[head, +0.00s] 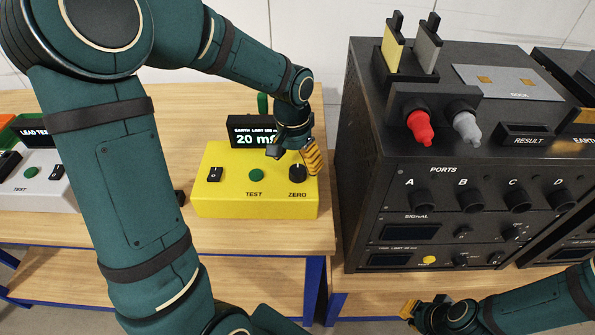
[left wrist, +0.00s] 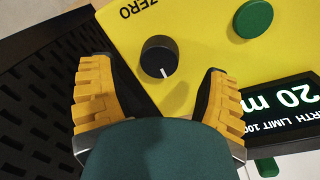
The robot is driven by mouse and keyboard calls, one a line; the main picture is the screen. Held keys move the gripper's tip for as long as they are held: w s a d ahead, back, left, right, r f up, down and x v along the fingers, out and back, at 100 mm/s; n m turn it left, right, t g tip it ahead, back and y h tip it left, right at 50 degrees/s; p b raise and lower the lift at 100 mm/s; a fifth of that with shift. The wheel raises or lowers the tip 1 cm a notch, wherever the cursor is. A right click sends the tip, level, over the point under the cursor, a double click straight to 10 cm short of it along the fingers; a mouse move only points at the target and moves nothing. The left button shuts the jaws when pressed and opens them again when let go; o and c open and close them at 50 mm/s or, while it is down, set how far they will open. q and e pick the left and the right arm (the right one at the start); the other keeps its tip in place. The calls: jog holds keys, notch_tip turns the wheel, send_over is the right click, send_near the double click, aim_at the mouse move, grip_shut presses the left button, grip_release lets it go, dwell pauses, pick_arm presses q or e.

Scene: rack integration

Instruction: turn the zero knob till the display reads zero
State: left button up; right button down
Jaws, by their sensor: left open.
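The yellow earth tester (head: 215,190) stands on the wooden bench, and its display (head: 253,136) reads 20 with a partly hidden unit. The display also shows in the left wrist view (left wrist: 290,98), upside down and cut off. The black zero knob (head: 297,173) is at the tester's front right. In the left wrist view the knob (left wrist: 158,57) has a white pointer line toward the picture's bottom, slightly right. My left gripper (head: 293,155) is open above the knob, its fingers on either side and apart from it. My right gripper (head: 422,312) is low at the right, its jaw opening unclear.
A black rack unit (head: 385,170) with ports and plugs stands close to the right of the tester. A white lead tester (head: 40,190) is at the far left.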

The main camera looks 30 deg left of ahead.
aim_at(297, 169)
pick_arm(q)
jog(key=shift+d+f, duration=0.1)
jog(key=shift+f, duration=1.6)
jog(key=c, duration=1.2)
jog(key=shift+c, duration=0.2)
